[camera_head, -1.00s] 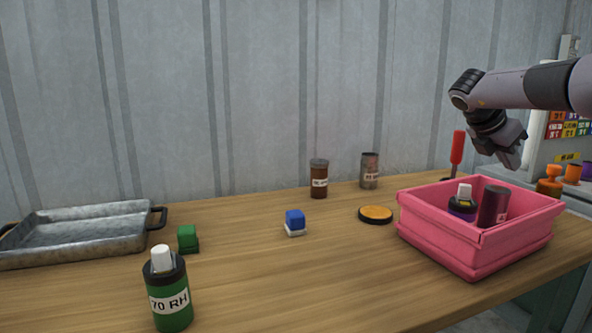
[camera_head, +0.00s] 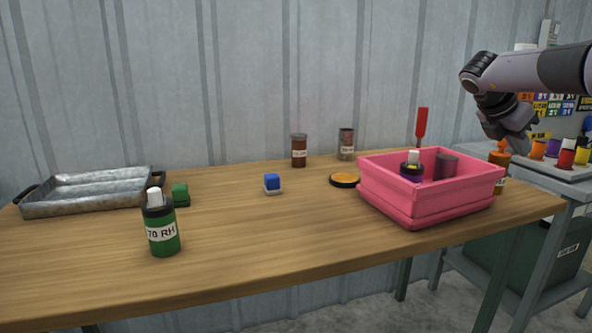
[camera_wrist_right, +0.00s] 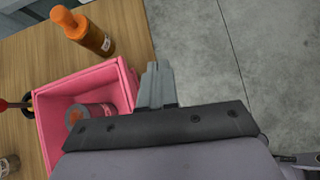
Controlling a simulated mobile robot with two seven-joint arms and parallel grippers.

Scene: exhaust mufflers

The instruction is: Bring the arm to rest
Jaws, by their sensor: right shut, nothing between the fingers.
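My right gripper (camera_head: 518,142) is at the right of the head view, raised in the air to the right of the pink bin (camera_head: 430,205). In the right wrist view its fingers (camera_wrist_right: 157,85) are together with nothing between them, above the bin's edge and the floor. The bin stands on the wooden table and holds a purple bottle with a white cap (camera_head: 412,168) and a dark can (camera_head: 446,166). The can also shows in the right wrist view (camera_wrist_right: 95,112). My left gripper is in no view.
A green bottle (camera_head: 162,235), metal tray (camera_head: 90,208), blue-topped block (camera_head: 272,183), orange disc (camera_head: 345,180), brown jar (camera_head: 299,152) and rusty can (camera_head: 346,146) stand on the table. Its front middle is clear.

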